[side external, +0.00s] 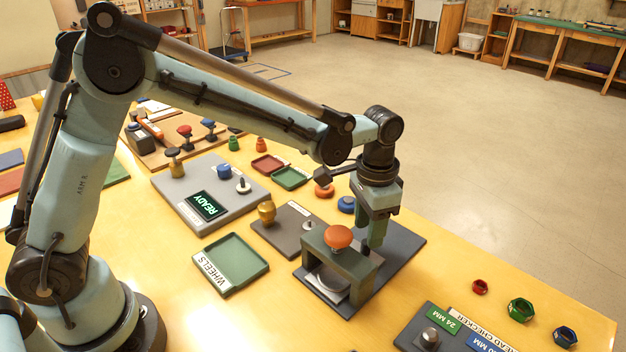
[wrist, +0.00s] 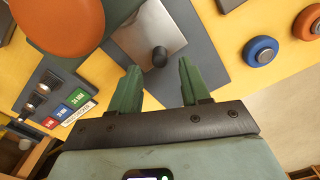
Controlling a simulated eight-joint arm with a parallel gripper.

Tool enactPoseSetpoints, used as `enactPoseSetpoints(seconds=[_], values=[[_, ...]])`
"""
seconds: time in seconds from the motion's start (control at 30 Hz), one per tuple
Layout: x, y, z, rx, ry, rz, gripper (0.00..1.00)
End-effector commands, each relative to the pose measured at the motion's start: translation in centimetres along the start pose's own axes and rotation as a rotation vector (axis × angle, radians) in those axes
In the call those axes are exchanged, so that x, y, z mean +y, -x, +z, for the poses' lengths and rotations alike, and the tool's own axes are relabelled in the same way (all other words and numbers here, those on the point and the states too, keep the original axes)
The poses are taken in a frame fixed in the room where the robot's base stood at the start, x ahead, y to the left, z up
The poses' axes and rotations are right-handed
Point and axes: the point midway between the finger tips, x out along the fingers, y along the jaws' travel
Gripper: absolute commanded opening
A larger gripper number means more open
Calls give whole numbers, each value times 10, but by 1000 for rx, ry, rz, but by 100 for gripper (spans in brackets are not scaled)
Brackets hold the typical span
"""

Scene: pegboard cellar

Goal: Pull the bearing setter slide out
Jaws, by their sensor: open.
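The bearing setter (side external: 352,262) is a grey-green arch with a large orange knob (side external: 338,237) on top, standing on a dark base plate. Its slide (wrist: 150,35) is a silver plate with a small black knob (wrist: 159,56). The slide's near part (side external: 326,285) also shows under the arch in the side view. My gripper (side external: 375,240) points down just beside the arch. In the wrist view its green fingers (wrist: 159,66) are open and empty, with the black knob between and slightly beyond their tips. I cannot tell whether they touch the knob.
A WHEELS tray (side external: 232,262) and a dark board with a brass knob (side external: 266,211) lie left of the setter. Orange and blue wheels (side external: 346,204) lie behind.

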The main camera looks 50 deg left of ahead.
Motion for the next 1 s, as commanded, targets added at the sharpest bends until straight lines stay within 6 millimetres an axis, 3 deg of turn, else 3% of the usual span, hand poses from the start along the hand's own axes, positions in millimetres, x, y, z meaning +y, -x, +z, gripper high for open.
enactPoseSetpoints(seconds=[0.23,0.63,0.67,0.93,1.0], values=[[0,-32,0,1,0,-1,46],[0,-39,0,1,1,-1,46],[0,-39,0,1,1,-1,45],[0,-38,0,1,1,-1,4],[0,-38,0,1,1,-1,0]])
